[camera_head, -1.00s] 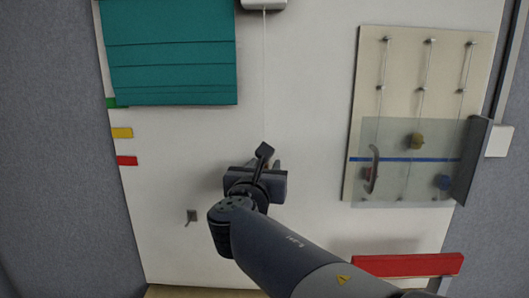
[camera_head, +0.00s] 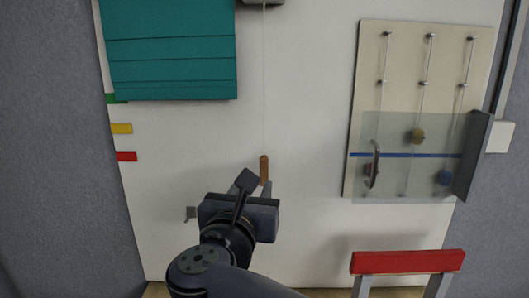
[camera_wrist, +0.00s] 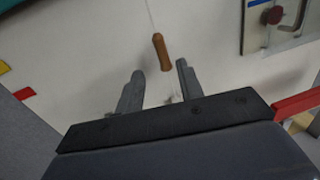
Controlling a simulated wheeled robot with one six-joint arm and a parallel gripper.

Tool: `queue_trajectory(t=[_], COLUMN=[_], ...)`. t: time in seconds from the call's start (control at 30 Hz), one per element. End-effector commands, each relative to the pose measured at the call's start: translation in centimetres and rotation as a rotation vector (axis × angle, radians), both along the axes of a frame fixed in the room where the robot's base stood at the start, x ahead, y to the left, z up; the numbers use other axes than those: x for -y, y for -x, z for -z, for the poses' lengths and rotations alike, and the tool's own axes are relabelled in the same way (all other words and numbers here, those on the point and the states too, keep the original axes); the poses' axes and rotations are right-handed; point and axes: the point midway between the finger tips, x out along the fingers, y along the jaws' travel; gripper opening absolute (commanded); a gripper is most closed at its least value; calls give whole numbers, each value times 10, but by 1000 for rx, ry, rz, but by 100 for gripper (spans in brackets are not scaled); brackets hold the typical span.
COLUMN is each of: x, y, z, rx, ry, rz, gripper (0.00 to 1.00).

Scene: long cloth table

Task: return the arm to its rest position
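My gripper (camera_wrist: 158,90) shows in the wrist view with its two fingers apart and nothing between them. In the head view my gripper (camera_head: 256,186) is low in the middle, in front of the white wall panel. A brown wooden pull handle (camera_head: 264,168) hangs on a thin cord just beyond the fingers. The handle also shows in the wrist view (camera_wrist: 162,52), above the gap between the fingertips and apart from them.
A teal folded blind (camera_head: 170,50) hangs at upper left, with green, yellow and red tabs (camera_head: 126,157) below it. A board (camera_head: 400,70) with rods, knobs and a clear handled cover is at right. A red-backed chair (camera_head: 408,262) stands at lower right. A small hook (camera_head: 191,212) is near my gripper.

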Motion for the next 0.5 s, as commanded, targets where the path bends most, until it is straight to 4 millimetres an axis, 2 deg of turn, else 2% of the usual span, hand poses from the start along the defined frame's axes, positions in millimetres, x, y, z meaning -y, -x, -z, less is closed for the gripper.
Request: queue_trajectory(t=[0.5], x=[18], y=[-85], z=[-1], rx=[0], ry=[2], rz=[8], gripper=[36])
